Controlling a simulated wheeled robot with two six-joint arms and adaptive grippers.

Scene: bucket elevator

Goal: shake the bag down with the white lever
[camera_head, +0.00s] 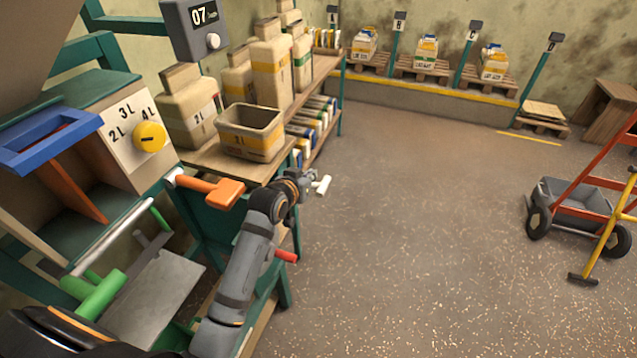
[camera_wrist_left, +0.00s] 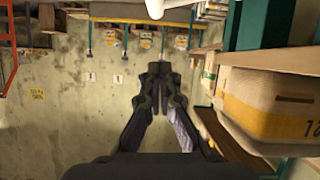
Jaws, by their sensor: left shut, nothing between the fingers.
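A small white handle (camera_head: 323,185), which looks like the white lever, sticks out beyond the bench's right side. My left gripper (camera_head: 309,178) is just left of it, in front of the bench; I cannot tell whether they touch. In the left wrist view the left gripper (camera_wrist_left: 155,85) has its fingers together with nothing between them. A white rounded piece (camera_wrist_left: 156,8) shows at that view's top edge, apart from the fingertips. I cannot make out a bag hanging at the machine. My right gripper is not seen.
An orange handle (camera_head: 225,193) and a red handle (camera_head: 286,256) lie near my left arm. An open tan bin (camera_head: 250,132) stands on the bench. A dial (camera_head: 150,137) is on the machine. The floor to the right is clear up to a cart (camera_head: 572,200).

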